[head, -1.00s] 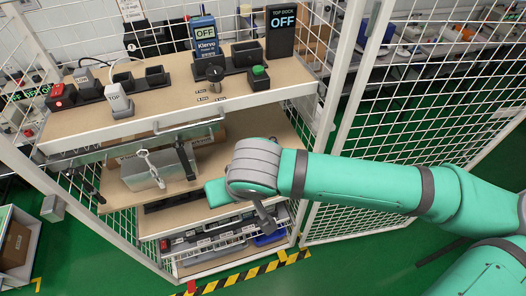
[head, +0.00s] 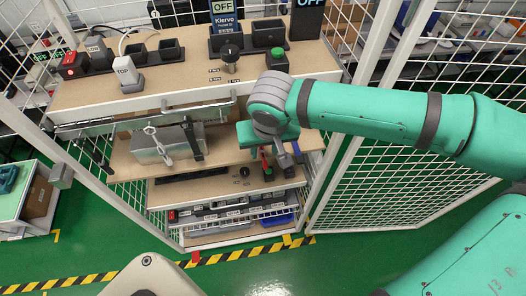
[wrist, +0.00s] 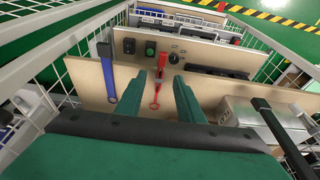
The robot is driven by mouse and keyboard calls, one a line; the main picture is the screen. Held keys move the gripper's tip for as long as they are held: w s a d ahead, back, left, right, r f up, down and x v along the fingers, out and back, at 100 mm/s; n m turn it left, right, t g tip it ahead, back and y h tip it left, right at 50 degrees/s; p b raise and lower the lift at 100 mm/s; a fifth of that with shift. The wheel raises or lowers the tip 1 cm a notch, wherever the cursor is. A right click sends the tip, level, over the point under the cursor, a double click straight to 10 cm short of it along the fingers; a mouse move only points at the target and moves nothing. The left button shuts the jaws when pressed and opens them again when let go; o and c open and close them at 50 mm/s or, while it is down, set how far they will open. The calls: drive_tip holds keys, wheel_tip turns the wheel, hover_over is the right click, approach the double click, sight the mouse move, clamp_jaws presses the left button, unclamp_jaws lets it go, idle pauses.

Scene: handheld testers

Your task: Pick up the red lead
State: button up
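My gripper (wrist: 160,78) is open, with one green finger on each side of the red lead in the picture. Whether the fingers touch it I cannot tell.
A grey metal box (head: 165,147) stands on the middle shelf (head: 125,165), with a dark upright bar beside it. A top shelf (head: 190,88) with testers and a drawer handle lies above. White mesh fence panels (head: 375,190) stand on the right. Green floor is free in front.

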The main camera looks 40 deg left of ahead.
sight(262, 148)
drive_tip(key=w+a, duration=0.2)
drive_tip(key=a, duration=0.1)
drive_tip(key=shift+w, duration=0.4)
drive_tip(key=shift+x, duration=1.1)
drive_tip(key=shift+s+f, duration=0.15)
drive_tip(key=shift+f, duration=0.25)
drive_tip(key=shift+f, duration=0.1)
clamp_jaws()
